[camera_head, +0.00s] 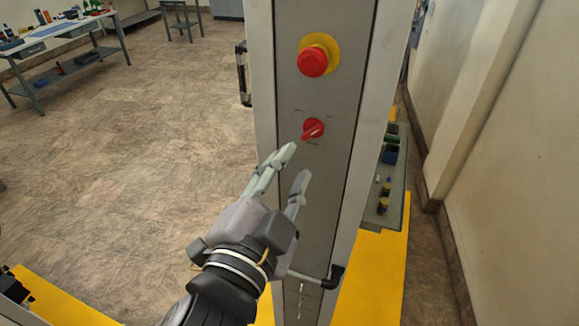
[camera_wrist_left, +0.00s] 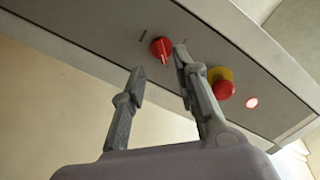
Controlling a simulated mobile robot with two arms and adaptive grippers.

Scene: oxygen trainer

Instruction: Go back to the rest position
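My left gripper (camera_head: 292,165) is open and empty in front of the grey panel column (camera_head: 327,215). Its fingertips are just below the red rotary switch (camera_head: 313,129) in the head view, with a gap that looks small. In the left wrist view the gripper (camera_wrist_left: 158,62) also shows its two fingers spread, with the rotary switch (camera_wrist_left: 161,49) beyond the fingertips. A red emergency button (camera_head: 313,62) on a yellow collar sits above the switch. My right gripper is in neither view.
A black handle (camera_head: 334,277) juts from the column below my left gripper. Yellow base plates (camera_head: 378,270) lie on the floor. A workbench (camera_head: 62,38) with tools stands far left. A wall (camera_head: 510,130) closes the right side. The floor at left is open.

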